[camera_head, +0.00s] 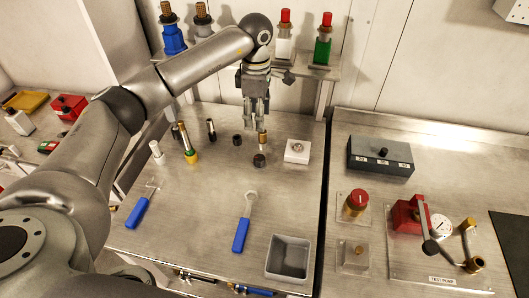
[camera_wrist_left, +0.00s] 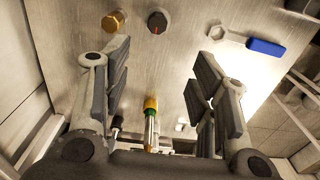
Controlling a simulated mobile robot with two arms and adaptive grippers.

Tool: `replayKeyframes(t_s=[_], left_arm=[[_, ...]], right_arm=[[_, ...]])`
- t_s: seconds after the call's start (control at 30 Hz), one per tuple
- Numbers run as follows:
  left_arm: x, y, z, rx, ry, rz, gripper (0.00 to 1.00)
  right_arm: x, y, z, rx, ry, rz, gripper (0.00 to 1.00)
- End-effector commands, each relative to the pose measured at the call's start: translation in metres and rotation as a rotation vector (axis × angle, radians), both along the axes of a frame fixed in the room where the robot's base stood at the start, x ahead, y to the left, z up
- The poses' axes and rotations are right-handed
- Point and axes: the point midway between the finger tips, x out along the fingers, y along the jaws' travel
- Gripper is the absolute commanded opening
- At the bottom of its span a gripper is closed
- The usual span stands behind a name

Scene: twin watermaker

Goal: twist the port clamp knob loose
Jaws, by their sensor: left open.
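Two black knobs stand on the steel bench in the head view, one (camera_head: 237,140) left of my gripper and one (camera_head: 259,160) nearer the front. I cannot tell from labels which is the port clamp knob. The wrist view shows a black knob with a red mark (camera_wrist_left: 157,20) at the top, beyond the fingertips. A brass fitting (camera_head: 262,141) stands just below my gripper; a brass hex piece (camera_wrist_left: 114,21) shows beside the knob in the wrist view. My left gripper (camera_head: 256,122) points down over the bench, open and empty, apart from the knobs. My right gripper is not in view.
Two blue-handled wrenches (camera_head: 241,234) (camera_head: 138,212) and a grey bin (camera_head: 289,258) lie toward the front. A green-and-yellow tool (camera_head: 187,146) stands left. A white block (camera_head: 297,151) sits right. Bottles (camera_head: 322,50) stand on the rear shelf.

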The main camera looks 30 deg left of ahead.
Motion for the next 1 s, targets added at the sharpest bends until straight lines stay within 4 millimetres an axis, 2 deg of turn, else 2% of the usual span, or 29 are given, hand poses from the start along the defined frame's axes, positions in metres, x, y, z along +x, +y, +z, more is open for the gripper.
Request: replayKeyframes(t_s=[0.03,0.57,0.77,0.87,1.0], left_arm=[[0.000,0.000,-0.010,0.000,0.000,0.000,0.54],[0.000,0.000,-0.069,-0.001,0.000,0.000,0.54],[0.000,0.000,-0.077,-0.001,0.001,0.000,0.54],[-0.001,0.000,-0.089,-0.001,0.005,0.001,0.54],[-0.002,0.000,-0.115,-0.002,0.006,0.001,0.54]], right_arm=[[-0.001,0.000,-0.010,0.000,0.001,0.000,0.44],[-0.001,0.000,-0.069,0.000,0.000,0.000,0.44],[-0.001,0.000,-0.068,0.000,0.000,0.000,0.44],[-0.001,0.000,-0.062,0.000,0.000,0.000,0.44],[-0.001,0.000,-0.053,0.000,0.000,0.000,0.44]])
